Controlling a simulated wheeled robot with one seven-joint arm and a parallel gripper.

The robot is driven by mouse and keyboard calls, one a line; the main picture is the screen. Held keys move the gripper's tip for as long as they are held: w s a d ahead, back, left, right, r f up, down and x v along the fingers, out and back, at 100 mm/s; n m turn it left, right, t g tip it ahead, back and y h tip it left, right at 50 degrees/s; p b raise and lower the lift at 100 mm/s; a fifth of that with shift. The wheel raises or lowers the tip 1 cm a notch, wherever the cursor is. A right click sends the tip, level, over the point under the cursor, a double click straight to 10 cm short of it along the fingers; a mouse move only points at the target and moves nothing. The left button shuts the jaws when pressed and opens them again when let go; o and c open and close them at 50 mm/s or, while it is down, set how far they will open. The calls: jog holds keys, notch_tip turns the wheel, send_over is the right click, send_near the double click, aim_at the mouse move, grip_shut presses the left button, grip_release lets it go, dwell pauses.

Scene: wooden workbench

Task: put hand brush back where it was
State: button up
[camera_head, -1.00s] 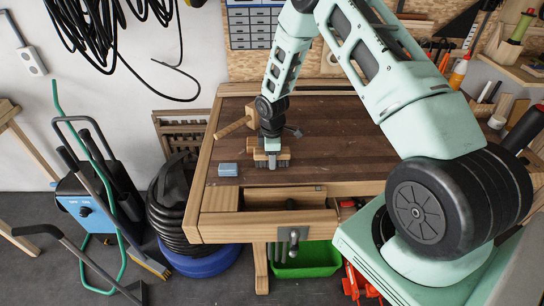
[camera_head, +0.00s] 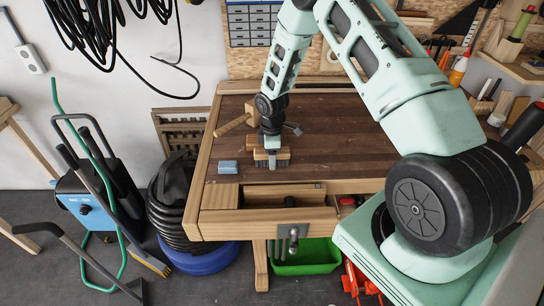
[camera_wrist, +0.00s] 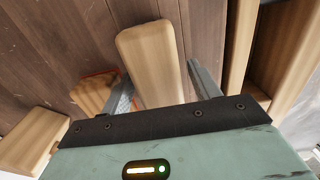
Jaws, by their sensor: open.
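The hand brush (camera_head: 259,156), wooden with dark bristles, is on the bench top near its front edge. My gripper (camera_head: 272,165) is low at the brush, pointing down, and partly covers it in the head view. In the wrist view a pale wooden piece (camera_wrist: 150,60), which looks like the brush's handle, extends between the two open fingers of my gripper (camera_wrist: 162,88). The fingers stand apart on either side of it. Whether they touch it cannot be told. The lower part of the piece is hidden behind the gripper body.
A wooden mallet (camera_head: 233,125) lies just behind my gripper. The bench top to the right is clear.

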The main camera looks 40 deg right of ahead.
notch_tip(320, 180, up, 11)
jog(key=b, duration=0.3)
jog(key=shift+f, duration=0.1)
jog(key=s+a+r+m, duration=0.1)
jog(key=s+a+r, duration=0.4)
jog(key=a, duration=0.4)
jog(key=s+a+r, duration=0.5)
jog(key=a, duration=0.4)
jog(key=s+a+r+m, duration=0.1)
jog(key=s+a, duration=0.3)
jog(key=s, duration=0.6)
jog(key=s+a+r+m, duration=0.1)
jog(key=s+a+r, duration=0.2)
jog(key=s, duration=0.7)
jog(key=shift+s+a+r+y, duration=0.3)
jog(key=shift+s+a, duration=0.1)
jog(key=shift+a, duration=0.3)
jog(key=shift+f+b, duration=0.85)
